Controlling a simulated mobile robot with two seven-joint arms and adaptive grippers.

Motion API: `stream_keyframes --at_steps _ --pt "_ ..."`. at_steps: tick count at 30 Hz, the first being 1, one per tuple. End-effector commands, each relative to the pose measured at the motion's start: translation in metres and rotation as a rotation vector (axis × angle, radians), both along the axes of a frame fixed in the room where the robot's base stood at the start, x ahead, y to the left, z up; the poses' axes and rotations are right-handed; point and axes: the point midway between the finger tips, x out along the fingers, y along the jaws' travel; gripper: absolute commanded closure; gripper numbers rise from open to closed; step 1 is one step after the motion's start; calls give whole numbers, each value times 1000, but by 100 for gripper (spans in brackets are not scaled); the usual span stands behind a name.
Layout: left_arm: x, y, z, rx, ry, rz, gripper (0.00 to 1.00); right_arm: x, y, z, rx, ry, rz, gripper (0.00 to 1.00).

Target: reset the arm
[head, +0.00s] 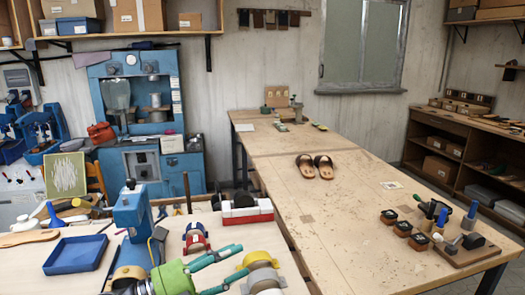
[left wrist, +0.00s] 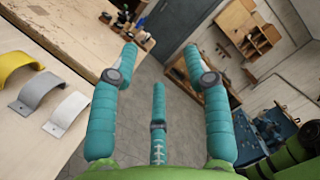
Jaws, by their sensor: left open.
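My left gripper (head: 243,259) is at the bottom of the head view, with a green body and teal fingers, over the near workbench. Its fingers are spread and nothing is between them. In the left wrist view the open fingers (left wrist: 161,52) point out over grey floor beside a wooden bench. My right gripper is in neither view.
Curved yellow (left wrist: 22,72), grey (left wrist: 38,92) and white (left wrist: 66,113) pieces lie near my left gripper. A blue tray (head: 76,254) is to its left. Brown sandals (head: 314,167) lie on the long table (head: 345,225). A blue machine (head: 140,110) stands behind.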

Motion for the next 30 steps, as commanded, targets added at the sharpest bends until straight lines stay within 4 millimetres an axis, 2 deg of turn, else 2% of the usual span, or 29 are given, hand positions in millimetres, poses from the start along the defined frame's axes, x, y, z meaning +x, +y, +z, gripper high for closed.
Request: stream_keyframes --at_steps 1,2,3,5,8,11,12,14,15,18,21,24,30 --pt "0 2 9 -169 58 61 52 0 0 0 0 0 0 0" --pt "3 8 14 -266 93 109 52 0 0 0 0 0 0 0" --pt "7 20 18 -389 149 178 52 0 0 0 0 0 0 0" --pt "14 41 13 -562 249 298 52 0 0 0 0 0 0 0" --pt "19 84 -20 -808 454 521 52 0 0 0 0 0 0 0" --pt "8 123 -81 -994 701 772 52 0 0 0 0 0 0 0" --pt "-2 135 -108 -1046 802 869 52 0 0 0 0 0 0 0" --pt "-22 147 -147 -1102 950 1004 52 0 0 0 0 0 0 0" --pt "-39 152 -172 -1126 1049 1088 52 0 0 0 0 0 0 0" --pt "-81 157 -221 -1151 1262 1262 52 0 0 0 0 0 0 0" --pt "-120 155 -254 -1148 1434 1386 52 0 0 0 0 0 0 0" --pt "-157 150 -276 -1125 1578 1485 52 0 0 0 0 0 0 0" --pt "-223 136 -303 -1060 1830 1633 52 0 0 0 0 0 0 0"
